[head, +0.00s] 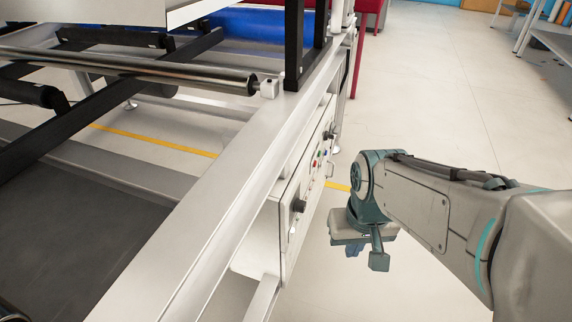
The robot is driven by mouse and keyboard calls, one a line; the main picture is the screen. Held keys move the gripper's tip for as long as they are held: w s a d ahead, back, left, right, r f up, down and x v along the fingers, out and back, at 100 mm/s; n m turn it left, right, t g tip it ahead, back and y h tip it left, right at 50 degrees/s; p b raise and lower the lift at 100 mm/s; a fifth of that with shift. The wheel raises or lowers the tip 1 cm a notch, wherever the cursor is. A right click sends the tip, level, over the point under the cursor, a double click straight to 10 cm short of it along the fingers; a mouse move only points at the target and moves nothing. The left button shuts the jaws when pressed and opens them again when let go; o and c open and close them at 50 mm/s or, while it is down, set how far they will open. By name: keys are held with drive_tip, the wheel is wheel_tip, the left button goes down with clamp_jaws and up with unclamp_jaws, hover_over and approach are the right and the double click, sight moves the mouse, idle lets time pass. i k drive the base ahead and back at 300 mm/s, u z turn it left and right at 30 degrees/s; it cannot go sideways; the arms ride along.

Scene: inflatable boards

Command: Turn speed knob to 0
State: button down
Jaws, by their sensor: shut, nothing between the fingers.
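A control panel (291,232) is set in the side of the light metal machine frame. A black round knob (299,205) sticks out near its near end. A second dark knob-like part (329,134) sits farther along the panel. I cannot read any labels or a pointer, so I cannot tell which is the speed knob or its setting. My gripper (374,258) is to the right of the panel, pointing down over the floor. It is shut and empty, apart from the panel and both knobs.
The machine's long rail (225,200) and black upright (294,45) stand left of my arm. The floor (440,90) on the right is clear, with tables (550,42) at the far right.

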sight(299, 206)
drive_tip(key=z, duration=0.05)
drive_tip(key=k, duration=1.7)
drive_tip(key=z, duration=0.7)
drive_tip(key=i, duration=0.5)
drive_tip(key=u, duration=0.05)
